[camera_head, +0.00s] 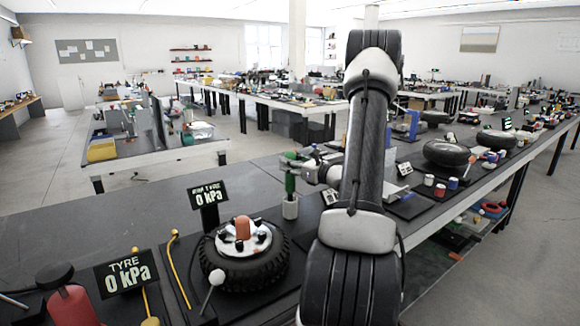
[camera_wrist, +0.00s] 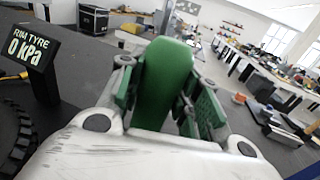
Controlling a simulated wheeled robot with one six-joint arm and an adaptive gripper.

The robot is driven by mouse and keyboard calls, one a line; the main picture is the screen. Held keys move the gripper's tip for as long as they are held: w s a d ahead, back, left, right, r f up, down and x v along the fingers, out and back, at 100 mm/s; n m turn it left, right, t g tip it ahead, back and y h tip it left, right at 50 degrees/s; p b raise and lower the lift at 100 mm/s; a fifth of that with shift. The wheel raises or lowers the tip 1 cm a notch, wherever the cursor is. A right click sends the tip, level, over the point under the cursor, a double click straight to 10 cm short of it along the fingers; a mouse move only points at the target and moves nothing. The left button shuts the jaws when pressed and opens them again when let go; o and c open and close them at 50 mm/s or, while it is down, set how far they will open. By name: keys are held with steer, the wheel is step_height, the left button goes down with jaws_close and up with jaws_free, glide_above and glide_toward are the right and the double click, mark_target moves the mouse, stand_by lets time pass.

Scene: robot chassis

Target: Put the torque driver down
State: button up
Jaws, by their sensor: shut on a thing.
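The torque driver, a green tool (camera_head: 290,182), stands about upright over the dark bench, left of my arm in the head view. My gripper (camera_head: 297,170) is shut on its green body. In the wrist view the green torque driver (camera_wrist: 163,85) fills the space between the fingers of my gripper (camera_wrist: 165,100). A pale cylinder (camera_head: 290,209) is directly below the driver on the bench. I cannot tell whether the driver's lower end is in it, touching it or just above it.
A tyre on a rim (camera_head: 245,268) lies left of the pale cylinder, with a "RIM TYRE 0 kPa" sign (camera_head: 208,196) behind it. A "TYRE 0 kPa" sign (camera_head: 127,273) is further left. Small jars (camera_head: 440,190) and another tyre (camera_head: 447,153) are to the right. Bare bench (camera_head: 130,205) lies at left.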

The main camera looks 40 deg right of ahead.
steer(key=shift+f, duration=0.25)
steer(key=o, duration=1.1)
steer(key=shift+f, duration=0.15)
